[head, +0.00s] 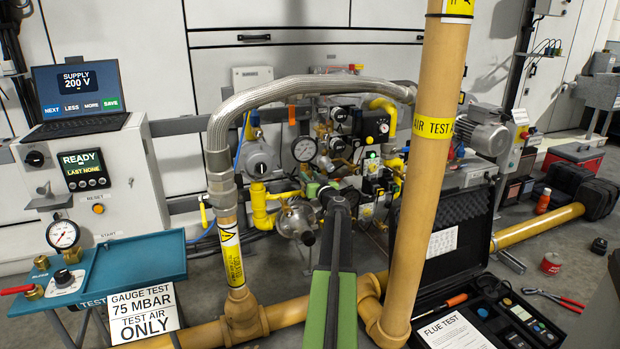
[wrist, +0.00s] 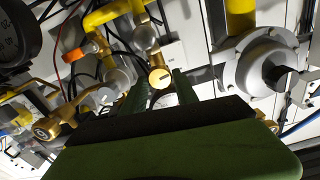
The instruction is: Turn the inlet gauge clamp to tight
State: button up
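In the wrist view, my gripper (wrist: 160,85) has its two green fingers apart, with a visible gap between them. A brass round cap or knob (wrist: 160,77) with a dark mark on its face shows in that gap, near the fingertips. I cannot tell whether the fingers touch it, or whether it is the inlet gauge clamp. A dark round gauge (wrist: 16,38) is cut off at the upper left. In the head view, my gripper (head: 325,193) is in front of the burner valve train, and my arm hides part of it. A white-faced gauge (head: 304,149) is on the train.
A braided hose (head: 300,86) arches over the train. A thick tan pipe (head: 437,170) stands close on the right. A grey round regulator (wrist: 262,65) is right of my fingers in the wrist view. An open black case (head: 490,310) lies at the lower right.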

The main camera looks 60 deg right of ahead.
grip_shut()
jog(key=shift+m, duration=0.3)
jog(key=m, duration=0.7)
jog(key=shift+d+m, duration=0.1)
jog(key=shift+m, duration=0.2)
jog(key=m, duration=0.6)
jog(key=shift+s+f, duration=0.1)
jog(key=shift+f, duration=0.05)
jog(key=m, duration=0.5)
jog(key=shift+m, duration=0.4)
